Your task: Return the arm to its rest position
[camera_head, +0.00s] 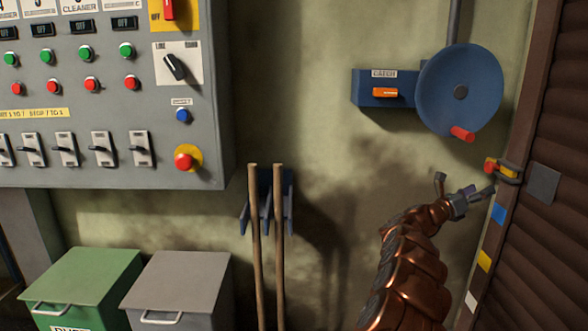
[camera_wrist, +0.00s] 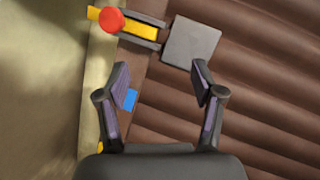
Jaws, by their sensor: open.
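My copper-coloured arm reaches up from the lower right in the head view. My gripper (camera_head: 465,192) is at its end, in front of the wall's right edge. In the wrist view my gripper (camera_wrist: 161,88) has its two fingers spread apart with nothing between them. A yellow latch with a red knob (camera_wrist: 128,24) lies beyond the fingertips, apart from them. The latch also shows in the head view (camera_head: 502,171), just right of and above my gripper. A grey square plate (camera_wrist: 191,42) sits beside it on the brown slatted shutter (camera_wrist: 268,80).
A blue handwheel (camera_head: 460,88) and a catch box (camera_head: 382,90) are on the wall above my gripper. A grey control panel (camera_head: 110,150) is at the left. Two wooden poles (camera_head: 266,250) hang on a rack. A green bin (camera_head: 85,270) and a grey bin (camera_head: 180,285) stand below.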

